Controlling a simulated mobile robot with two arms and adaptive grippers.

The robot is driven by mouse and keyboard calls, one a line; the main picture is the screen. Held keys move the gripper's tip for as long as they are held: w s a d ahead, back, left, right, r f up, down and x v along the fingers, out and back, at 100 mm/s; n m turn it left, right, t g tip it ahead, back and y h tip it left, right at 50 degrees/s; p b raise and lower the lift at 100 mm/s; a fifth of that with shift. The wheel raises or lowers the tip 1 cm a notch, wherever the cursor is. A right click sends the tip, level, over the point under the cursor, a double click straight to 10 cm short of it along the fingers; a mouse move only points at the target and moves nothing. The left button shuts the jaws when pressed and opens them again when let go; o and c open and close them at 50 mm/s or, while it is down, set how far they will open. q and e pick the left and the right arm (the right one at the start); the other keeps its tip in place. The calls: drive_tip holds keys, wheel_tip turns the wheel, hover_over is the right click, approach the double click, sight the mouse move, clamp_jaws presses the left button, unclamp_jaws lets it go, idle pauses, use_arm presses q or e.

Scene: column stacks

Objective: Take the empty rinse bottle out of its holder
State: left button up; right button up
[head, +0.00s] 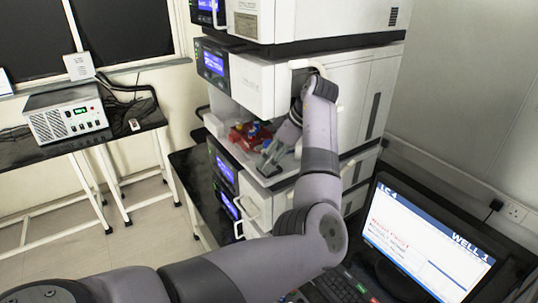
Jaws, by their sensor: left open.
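My left gripper (268,163) is open at the recessed shelf in the middle of the instrument stack. It points down and to the left, and I see nothing between its fingers. Small red and blue items (246,133) sit in the recess, just behind and left of the fingers. They are too small and partly covered to tell which is the rinse bottle or its holder. My gripper appears apart from them, though the gap is hard to judge. My right gripper is not in view.
The stacked instrument (272,88) rises above and around the recess, close to my left wrist. Floor between is clear.

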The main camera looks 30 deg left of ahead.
use_arm(q)
drive_tip(key=shift+a+f, duration=0.15)
drive_tip(key=shift+f, duration=0.05)
drive_tip(key=c, duration=1)
drive_tip(key=shift+o, duration=0.2)
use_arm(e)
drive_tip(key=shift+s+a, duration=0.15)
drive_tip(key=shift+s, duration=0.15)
